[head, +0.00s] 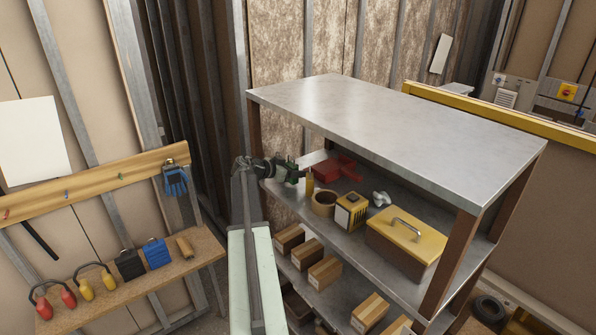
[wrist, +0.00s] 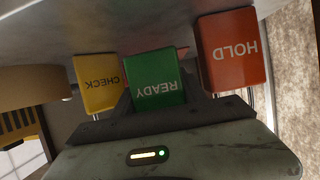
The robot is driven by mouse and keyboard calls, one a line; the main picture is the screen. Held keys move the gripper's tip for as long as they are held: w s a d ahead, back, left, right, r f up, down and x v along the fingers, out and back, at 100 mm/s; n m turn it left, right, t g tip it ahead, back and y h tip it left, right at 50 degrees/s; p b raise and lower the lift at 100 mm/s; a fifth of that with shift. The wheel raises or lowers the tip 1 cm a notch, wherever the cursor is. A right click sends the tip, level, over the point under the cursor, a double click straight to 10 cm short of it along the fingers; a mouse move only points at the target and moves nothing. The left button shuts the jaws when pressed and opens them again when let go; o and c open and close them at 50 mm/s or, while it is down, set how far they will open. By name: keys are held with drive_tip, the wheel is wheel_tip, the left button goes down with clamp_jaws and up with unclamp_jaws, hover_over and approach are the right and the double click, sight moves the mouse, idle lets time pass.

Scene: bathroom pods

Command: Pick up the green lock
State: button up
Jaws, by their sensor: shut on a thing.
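The green lock (wrist: 158,80), marked READY, is in the middle of the wrist view, which is upside down. My gripper (wrist: 157,100) is shut on it, with a dark finger at each side of its body. A yellow lock (wrist: 98,82), marked CHECK, is close on the left, and a red lock (wrist: 232,50), marked HOLD, is on the right. In the head view my gripper (head: 292,172) reaches in over the left end of the middle shelf (head: 375,207). The yellow lock (head: 310,183) shows there beside it; I cannot make out the green lock clearly.
The shelf's metal top (head: 400,130) lies above my gripper. On the middle shelf are a tape roll (head: 324,204), a red object (head: 337,168), a yellow-black box (head: 351,211) and a yellow-lidded toolbox (head: 407,240). Cartons (head: 324,272) fill the level below.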

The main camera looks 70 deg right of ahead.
wheel_tip(320, 180, up, 2)
drive_tip(key=shift+r+p, duration=0.15)
drive_tip(key=shift+p, duration=0.5)
drive_tip(key=w+a, duration=0.5)
drive_tip(key=a, duration=0.2)
drive_tip(key=w+a, duration=0.4)
drive_tip(key=a, duration=0.4)
drive_tip(key=shift+w+f+b, duration=0.35)
drive_tip(key=shift+f+b, duration=0.1)
